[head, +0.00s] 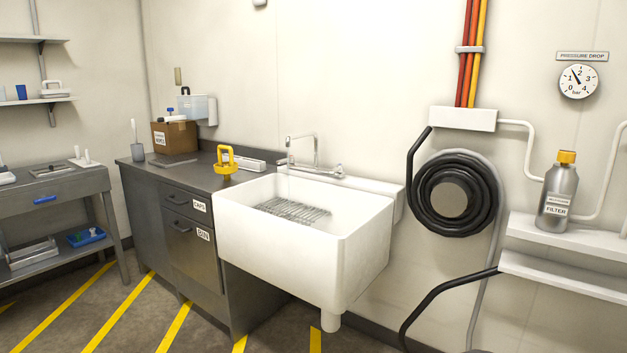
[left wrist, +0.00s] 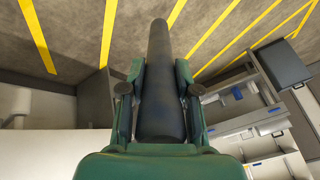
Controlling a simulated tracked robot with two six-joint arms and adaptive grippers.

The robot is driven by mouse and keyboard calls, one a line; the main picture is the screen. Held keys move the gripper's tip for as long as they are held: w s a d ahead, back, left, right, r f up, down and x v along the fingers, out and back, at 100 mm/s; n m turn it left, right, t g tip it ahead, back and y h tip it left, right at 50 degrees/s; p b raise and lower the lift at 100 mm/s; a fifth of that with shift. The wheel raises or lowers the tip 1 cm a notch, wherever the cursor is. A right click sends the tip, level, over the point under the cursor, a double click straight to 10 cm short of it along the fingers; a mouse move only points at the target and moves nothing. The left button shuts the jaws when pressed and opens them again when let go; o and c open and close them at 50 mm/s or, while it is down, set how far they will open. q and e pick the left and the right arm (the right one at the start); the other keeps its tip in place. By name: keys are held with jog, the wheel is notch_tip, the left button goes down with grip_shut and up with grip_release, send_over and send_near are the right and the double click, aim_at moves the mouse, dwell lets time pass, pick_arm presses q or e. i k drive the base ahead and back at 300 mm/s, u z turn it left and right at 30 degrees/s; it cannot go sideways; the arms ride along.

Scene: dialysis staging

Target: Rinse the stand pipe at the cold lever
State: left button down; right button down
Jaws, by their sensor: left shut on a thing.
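In the left wrist view, my left gripper (left wrist: 157,88) has its green and grey fingers shut on a dark grey cylinder, which looks like the stand pipe (left wrist: 158,50). The pipe runs out away from the palm; its far end is free. Neither gripper shows in the head view. There, a white sink (head: 300,262) stands against the wall with a chrome tap (head: 314,152) above its back edge. Small levers sit at the tap's base; I cannot tell which one is cold. A wire rack (head: 290,210) lies inside the basin.
A yellow-handled object (head: 226,162) and a cardboard box (head: 174,137) stand on the counter left of the sink. A coiled black hose (head: 430,195) hangs right of it. A filter bottle (head: 558,192) stands on a right-hand shelf. The striped floor before the sink looks clear.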

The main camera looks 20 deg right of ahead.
aim_at(339, 167)
jog(key=i, duration=0.9)
